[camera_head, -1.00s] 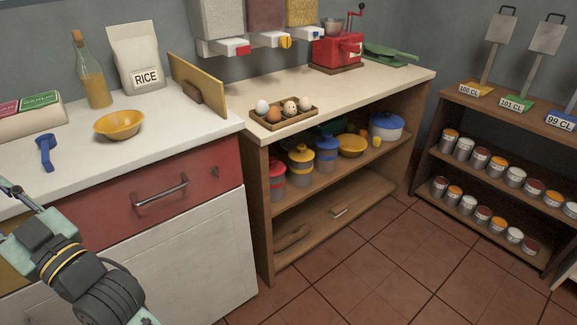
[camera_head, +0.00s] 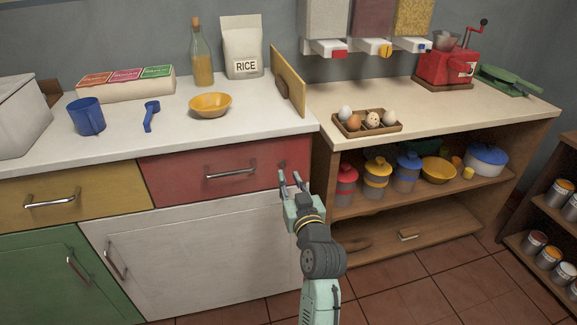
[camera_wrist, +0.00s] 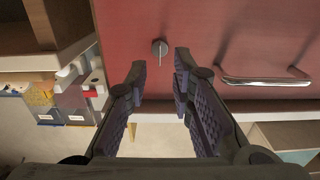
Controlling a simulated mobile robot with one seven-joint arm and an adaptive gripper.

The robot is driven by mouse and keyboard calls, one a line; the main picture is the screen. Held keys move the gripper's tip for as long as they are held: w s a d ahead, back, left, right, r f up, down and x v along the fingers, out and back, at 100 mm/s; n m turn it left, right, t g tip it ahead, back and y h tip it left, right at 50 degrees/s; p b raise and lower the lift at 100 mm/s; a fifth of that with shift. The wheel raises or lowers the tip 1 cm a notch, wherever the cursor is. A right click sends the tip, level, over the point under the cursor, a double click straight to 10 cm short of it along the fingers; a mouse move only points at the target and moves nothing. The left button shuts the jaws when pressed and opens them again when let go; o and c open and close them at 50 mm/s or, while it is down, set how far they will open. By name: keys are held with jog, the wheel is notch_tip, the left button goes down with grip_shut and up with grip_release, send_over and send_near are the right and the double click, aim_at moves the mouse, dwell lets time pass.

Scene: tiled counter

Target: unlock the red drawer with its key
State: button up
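The red drawer (camera_head: 185,180) is shut under the white counter, with a metal bar handle (camera_head: 231,173). My gripper (camera_head: 289,182) is in front of the drawer's right part, to the right of the handle. In the wrist view my gripper (camera_wrist: 160,75) is open, with nothing between its fingers. Just beyond the fingertips, roughly centred between them, is a round metal lock (camera_wrist: 159,47) on the red front. A thin pale bar shows at the lock; I cannot tell whether it is the key seen edge-on.
A yellow drawer (camera_head: 100,203) is left of the red one, and a white cabinet door (camera_head: 190,255) is below. To the right is an open wooden shelf with canisters (camera_head: 376,172). The counter holds a blue mug (camera_head: 88,117), a yellow bowl (camera_head: 210,105) and an egg tray (camera_head: 368,128).

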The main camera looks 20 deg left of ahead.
aim_at(284, 166)
jog(key=p+x, duration=0.1)
jog(key=x, duration=0.4)
jog(key=shift+w+a, duration=0.1)
jog(key=shift+c, duration=0.4)
grip_shut()
